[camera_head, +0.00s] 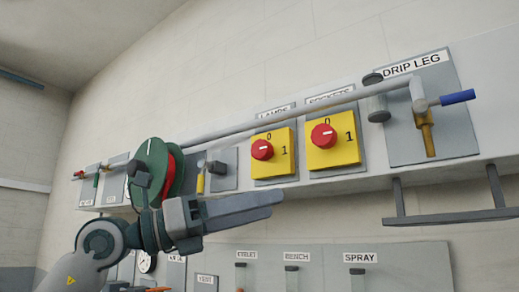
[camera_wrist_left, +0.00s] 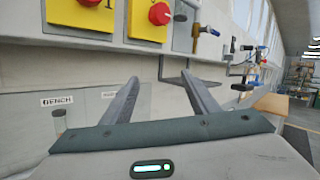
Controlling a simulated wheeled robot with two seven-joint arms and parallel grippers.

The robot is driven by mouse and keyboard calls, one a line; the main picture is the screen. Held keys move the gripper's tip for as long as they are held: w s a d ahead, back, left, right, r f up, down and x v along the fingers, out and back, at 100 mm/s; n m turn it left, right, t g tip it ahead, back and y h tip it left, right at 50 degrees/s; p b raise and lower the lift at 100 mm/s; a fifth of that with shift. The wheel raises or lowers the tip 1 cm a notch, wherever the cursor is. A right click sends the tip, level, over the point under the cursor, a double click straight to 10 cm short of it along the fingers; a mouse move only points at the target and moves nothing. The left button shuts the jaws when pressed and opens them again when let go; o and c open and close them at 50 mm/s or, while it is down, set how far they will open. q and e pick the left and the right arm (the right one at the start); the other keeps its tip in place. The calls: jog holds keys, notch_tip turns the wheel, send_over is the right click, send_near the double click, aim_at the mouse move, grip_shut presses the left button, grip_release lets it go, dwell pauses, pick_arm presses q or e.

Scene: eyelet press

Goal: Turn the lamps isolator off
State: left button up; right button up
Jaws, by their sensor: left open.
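The lamps isolator is a yellow plate (camera_head: 284,164) with a red round knob (camera_head: 262,150) on the wall panel. Its label is partly hidden by a grey pipe. A 0 is marked above the knob and a 1 to its right. The knob's white mark lies roughly level, in line with the 1. In the left wrist view the yellow plate (camera_wrist_left: 75,14) is cut off at the top. My left gripper (camera_head: 276,198) is open and empty, below the isolator and apart from it, fingers pointing right; it also shows in the wrist view (camera_wrist_left: 160,79). My right gripper is out of view.
The similar sockets isolator (camera_head: 343,153) is just right of it. The grey pipe (camera_head: 240,128) runs across above both to the drip leg valve with a blue handle (camera_head: 458,97). A green and red reel (camera_head: 153,170) is at left. A lower panel (camera_head: 310,262) carries labelled switches.

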aim_at(259, 148)
pick_arm(q)
jog(key=s+a+r+n+t+y, duration=0.1)
jog(key=a+r+n+t+y, duration=0.2)
jog(key=a+r+t+y, duration=0.5)
notch_tip(259, 148, up, 6)
jog(key=a+t, duration=0.1)
jog(key=a, duration=0.1)
jog(key=shift+s+a+r+y, duration=0.15)
jog(key=shift+s+a+y, duration=0.1)
jog(key=shift+a+y, duration=0.15)
jog(key=shift+d, duration=0.1)
